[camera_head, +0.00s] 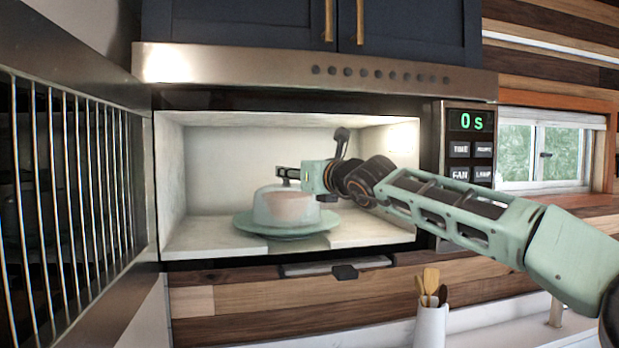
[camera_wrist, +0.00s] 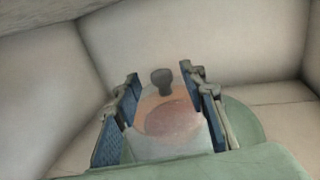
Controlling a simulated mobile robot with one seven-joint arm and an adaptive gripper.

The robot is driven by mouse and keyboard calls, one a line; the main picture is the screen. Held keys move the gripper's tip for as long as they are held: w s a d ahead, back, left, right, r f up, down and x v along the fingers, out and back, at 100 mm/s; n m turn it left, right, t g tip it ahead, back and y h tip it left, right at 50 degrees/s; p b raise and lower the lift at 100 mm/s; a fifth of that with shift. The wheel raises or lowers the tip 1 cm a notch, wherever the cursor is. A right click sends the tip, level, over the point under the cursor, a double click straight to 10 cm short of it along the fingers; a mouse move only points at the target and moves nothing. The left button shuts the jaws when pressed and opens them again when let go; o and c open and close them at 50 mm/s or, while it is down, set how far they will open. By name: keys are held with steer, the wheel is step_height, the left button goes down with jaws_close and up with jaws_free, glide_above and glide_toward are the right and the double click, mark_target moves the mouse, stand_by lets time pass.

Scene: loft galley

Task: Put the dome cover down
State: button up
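The dome cover (camera_head: 286,207), clear to whitish with a dark knob (camera_wrist: 162,77), sits in the lit microwave. It appears to rest upright on a round green plate (camera_head: 243,224), which also shows in the wrist view (camera_wrist: 248,122). Something pinkish shows through the dome. My gripper (camera_head: 281,172) reaches in from the right at knob height, just above the dome. In the wrist view my gripper's (camera_wrist: 160,70) blue-padded fingers stand apart on either side of the knob, with a small gap visible on each side. The dome's far side is hidden.
The microwave's pale cavity (camera_head: 190,235) encloses my gripper, with free floor left and right of the plate. The control panel (camera_head: 471,140) reads 0 s. A white utensil holder (camera_head: 431,325) stands below.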

steer(key=b+v, duration=0.1)
steer(key=v, duration=0.6)
stand_by(0.5)
